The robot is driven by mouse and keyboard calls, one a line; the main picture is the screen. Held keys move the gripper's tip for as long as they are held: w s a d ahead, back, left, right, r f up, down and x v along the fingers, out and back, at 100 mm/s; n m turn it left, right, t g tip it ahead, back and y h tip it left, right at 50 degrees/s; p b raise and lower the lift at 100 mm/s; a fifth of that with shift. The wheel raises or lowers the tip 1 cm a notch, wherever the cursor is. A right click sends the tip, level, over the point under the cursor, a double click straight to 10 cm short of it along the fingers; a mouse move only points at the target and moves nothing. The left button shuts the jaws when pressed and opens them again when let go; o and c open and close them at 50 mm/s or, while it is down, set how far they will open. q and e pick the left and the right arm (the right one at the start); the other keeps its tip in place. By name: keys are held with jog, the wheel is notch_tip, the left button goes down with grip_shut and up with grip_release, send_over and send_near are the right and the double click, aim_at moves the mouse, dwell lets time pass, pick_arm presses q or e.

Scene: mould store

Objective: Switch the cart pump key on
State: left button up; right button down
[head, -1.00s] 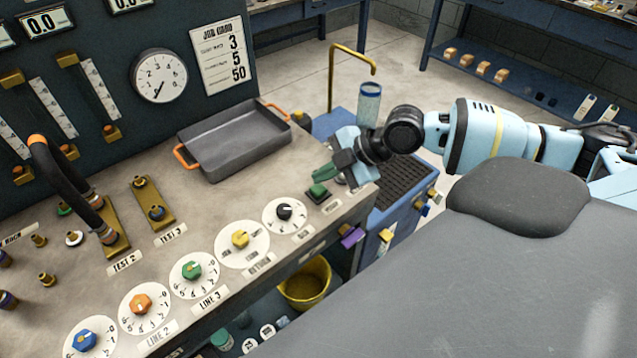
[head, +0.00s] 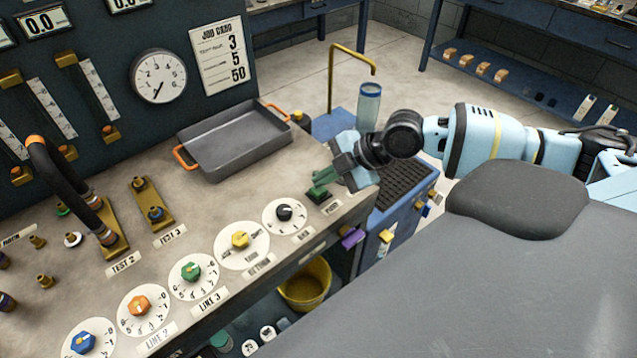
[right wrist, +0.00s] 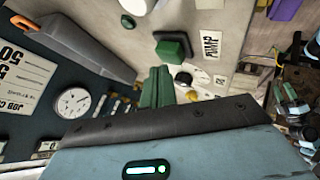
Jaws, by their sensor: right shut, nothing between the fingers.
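The pump key is a green block on a dark base at the right end of the bench, in the head view (head: 318,192). It also shows in the right wrist view (right wrist: 172,47), beside a white label reading PUMP (right wrist: 209,46). Which way the key is set I cannot tell. My right gripper (head: 324,180) is shut and empty, its green fingertips just above the key. In the right wrist view the shut fingers (right wrist: 157,82) point toward the key with a small gap showing. My left gripper is not in view.
The blue cart (head: 408,212) stands right of the bench, with a glass cylinder (head: 369,104) and a brass pipe (head: 332,80) behind. Dials, including the black-knobbed one (head: 285,212), line the bench front. A grey tray (head: 236,145) lies behind. A yellow bucket (head: 305,288) is below.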

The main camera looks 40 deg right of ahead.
aim_at(324, 189)
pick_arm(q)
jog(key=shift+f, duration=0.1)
pick_arm(e)
jog(key=shift+f, duration=0.45)
dwell(0.4)
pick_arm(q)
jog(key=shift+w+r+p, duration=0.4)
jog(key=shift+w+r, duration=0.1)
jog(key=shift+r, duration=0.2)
pick_arm(e)
jog(key=shift+r, duration=0.95)
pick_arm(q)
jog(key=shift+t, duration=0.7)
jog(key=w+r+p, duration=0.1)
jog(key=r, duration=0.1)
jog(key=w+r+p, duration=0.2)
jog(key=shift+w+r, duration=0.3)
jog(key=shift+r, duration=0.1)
pick_arm(e)
notch_tip(324, 189, up, 6)
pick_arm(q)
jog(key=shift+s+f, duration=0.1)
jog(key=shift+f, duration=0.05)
pick_arm(e)
jog(key=shift+f, duration=0.1)
